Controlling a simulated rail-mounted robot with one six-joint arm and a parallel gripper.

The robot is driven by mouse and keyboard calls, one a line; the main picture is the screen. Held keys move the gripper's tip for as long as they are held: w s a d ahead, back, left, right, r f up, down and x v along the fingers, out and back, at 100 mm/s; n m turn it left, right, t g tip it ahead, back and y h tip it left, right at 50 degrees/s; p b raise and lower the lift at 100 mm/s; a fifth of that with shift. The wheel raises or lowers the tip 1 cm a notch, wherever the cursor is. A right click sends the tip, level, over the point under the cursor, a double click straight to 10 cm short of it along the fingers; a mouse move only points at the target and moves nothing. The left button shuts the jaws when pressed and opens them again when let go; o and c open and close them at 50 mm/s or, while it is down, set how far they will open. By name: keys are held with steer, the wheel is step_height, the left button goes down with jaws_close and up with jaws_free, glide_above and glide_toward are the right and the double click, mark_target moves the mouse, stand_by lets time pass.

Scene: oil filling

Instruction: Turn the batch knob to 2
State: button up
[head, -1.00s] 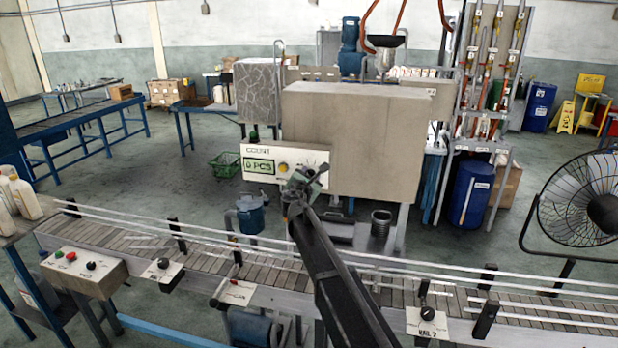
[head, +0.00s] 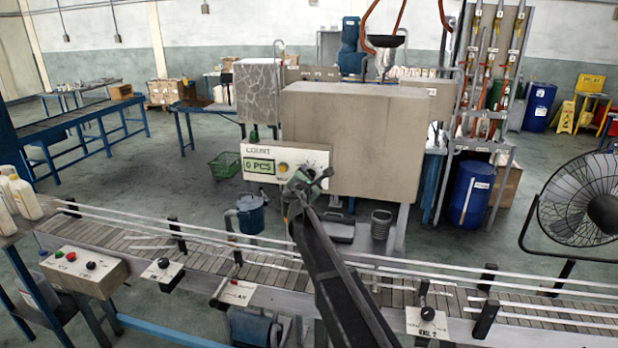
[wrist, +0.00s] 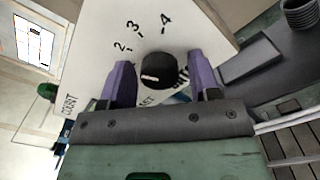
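The black batch knob (wrist: 158,72) sits on a white panel (wrist: 97,60) marked 2, 3 and 4 in the wrist view. Its white pointer mark lies toward the picture's left, below the direction of the 2. My gripper (wrist: 163,80) is open, with one purple finger on each side of the knob and gaps visible between fingers and knob. In the head view, my gripper (head: 308,180) is at the right part of the count panel (head: 256,151), covering the knob. The panel's display (head: 261,166) reads 0 PCS.
A yellow knob (head: 283,167) is just left of my gripper on the panel. A large beige machine box (head: 350,140) stands behind. The conveyor (head: 200,258) with rails runs below my arm. A fan (head: 590,212) stands at the right.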

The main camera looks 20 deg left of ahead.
steer(key=shift+o, duration=0.4)
steer(key=shift+s, duration=0.1)
steer(key=s, duration=1)
steer(key=shift+s, duration=0.3)
